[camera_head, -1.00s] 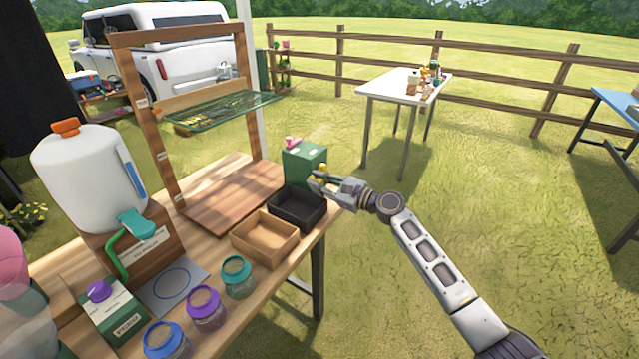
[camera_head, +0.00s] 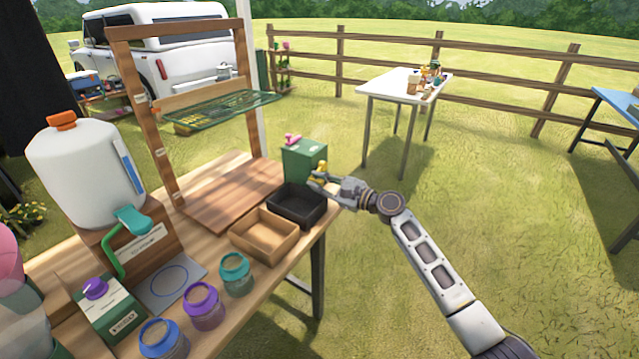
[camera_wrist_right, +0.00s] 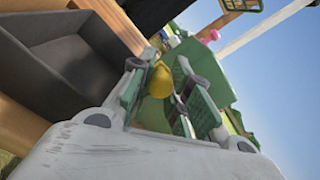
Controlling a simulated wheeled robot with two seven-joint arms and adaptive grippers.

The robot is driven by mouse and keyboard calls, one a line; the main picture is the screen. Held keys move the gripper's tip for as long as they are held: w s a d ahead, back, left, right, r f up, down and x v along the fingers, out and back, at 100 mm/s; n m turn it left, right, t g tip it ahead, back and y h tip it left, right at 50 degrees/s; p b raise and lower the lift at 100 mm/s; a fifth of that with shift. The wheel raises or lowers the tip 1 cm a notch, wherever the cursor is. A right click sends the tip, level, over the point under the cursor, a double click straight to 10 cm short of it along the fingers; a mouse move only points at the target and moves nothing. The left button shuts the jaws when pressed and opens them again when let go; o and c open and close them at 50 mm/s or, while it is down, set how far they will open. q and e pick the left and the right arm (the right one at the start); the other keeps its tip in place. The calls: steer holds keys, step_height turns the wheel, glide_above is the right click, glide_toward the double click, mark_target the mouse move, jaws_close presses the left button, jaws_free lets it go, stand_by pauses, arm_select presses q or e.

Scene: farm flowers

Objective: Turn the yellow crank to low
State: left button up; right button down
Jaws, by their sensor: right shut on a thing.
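The yellow crank (camera_head: 322,166) is on the right side of a green box (camera_head: 302,160) at the far end of the wooden table. My right gripper (camera_head: 318,176) reaches it from the right and is shut on it. In the right wrist view, the yellow crank (camera_wrist_right: 160,82) sits between the two fingers, with the green box (camera_wrist_right: 208,84) behind. The crank's setting marks cannot be read. A pink knob (camera_head: 292,139) is on top of the box. My left gripper is not in view.
A black tray (camera_head: 297,219) stands just in front of the green box, close to my right gripper. A wooden tray (camera_head: 262,252), several lidded jars and a white jug (camera_head: 82,170) stand nearer. Open grass lies right of the table.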

steer(key=c, duration=1.3)
jaws_free()
steer(key=shift+r, duration=0.15)
steer(key=shift+r, duration=4.85)
